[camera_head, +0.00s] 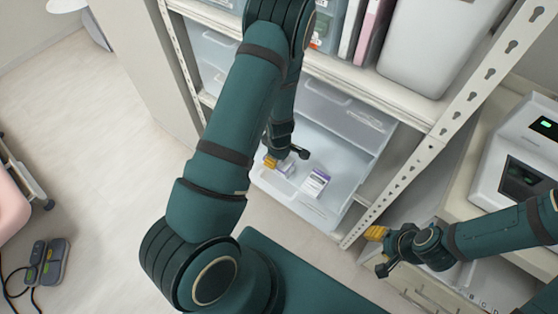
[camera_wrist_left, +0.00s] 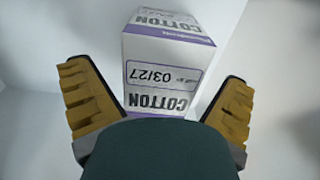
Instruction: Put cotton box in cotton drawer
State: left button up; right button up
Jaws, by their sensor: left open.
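The pulled-out drawer (camera_head: 340,146) is a pale translucent bin in the shelf rack. My left gripper (camera_head: 285,163) reaches down into it and is open. In the left wrist view a cotton box (camera_wrist_left: 165,72), marked COTTON 03/27, stands between the spread yellow-padded fingers (camera_wrist_left: 157,105), with a gap visible at the right finger. My right gripper (camera_head: 375,251) is open and empty, outside the drawer's right side.
The metal rack post (camera_head: 440,130) stands right of the drawer. A shelf above holds binders and a grey bin (camera_head: 435,45). A white device (camera_head: 520,150) sits on the counter at right. A foot pedal (camera_head: 47,262) lies on the open floor at left.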

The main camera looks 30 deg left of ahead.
pick_arm(q)
notch_tip(320, 180, up, 10)
jog(key=p, duration=0.3)
jog(key=shift+r+p, duration=0.4)
jog(key=shift+r, duration=0.35)
jog(key=shift+r, duration=0.1)
